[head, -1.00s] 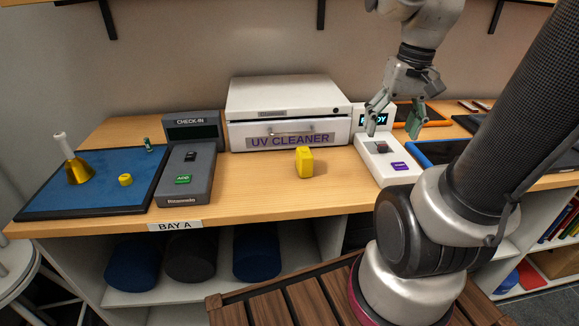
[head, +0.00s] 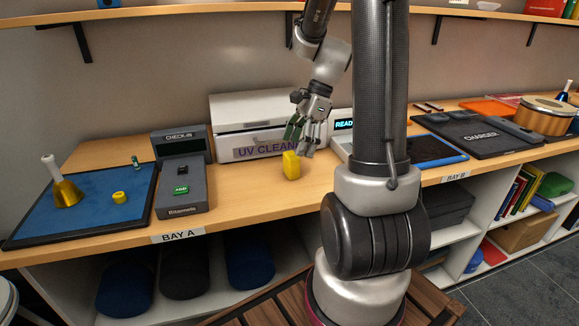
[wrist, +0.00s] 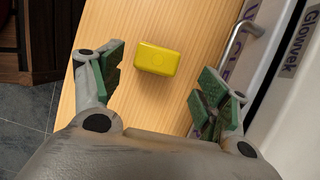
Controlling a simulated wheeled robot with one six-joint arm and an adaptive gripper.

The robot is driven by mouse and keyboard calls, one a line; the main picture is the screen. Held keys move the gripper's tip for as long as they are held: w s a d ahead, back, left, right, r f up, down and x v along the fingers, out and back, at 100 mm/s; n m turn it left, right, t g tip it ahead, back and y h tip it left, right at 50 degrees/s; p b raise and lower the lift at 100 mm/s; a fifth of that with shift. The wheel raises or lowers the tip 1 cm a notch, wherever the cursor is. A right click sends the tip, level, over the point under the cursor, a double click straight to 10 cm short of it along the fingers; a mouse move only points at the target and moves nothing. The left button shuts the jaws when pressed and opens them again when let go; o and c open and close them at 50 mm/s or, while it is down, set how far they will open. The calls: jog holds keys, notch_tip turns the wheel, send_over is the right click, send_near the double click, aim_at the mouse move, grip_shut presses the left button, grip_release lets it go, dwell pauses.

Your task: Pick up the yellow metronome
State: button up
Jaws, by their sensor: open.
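The yellow metronome (head: 291,165) stands on the wooden bench in front of the UV cleaner in the head view. In the wrist view the metronome (wrist: 157,58) lies ahead of the fingers, between their lines and nearer the left finger. My gripper (head: 301,136) is above the metronome and slightly to its right in the head view. In the wrist view my gripper (wrist: 160,92) has its green-padded fingers wide apart with nothing between them. They appear not to touch the metronome.
The UV cleaner (head: 250,108), with its front handle (wrist: 236,40), stands close behind. A check-in unit (head: 182,178) and a blue mat (head: 95,205) with a bell (head: 66,190) lie left. A charger pad (head: 478,134) lies right. Bench around the metronome is clear.

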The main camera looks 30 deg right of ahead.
aim_at(291, 160)
jog(key=x, duration=0.5)
jog(key=shift+s+a+f, duration=0.2)
jog(key=shift+a+f, duration=0.05)
jog(key=shift+c, duration=0.4)
jog(key=c, duration=1.1)
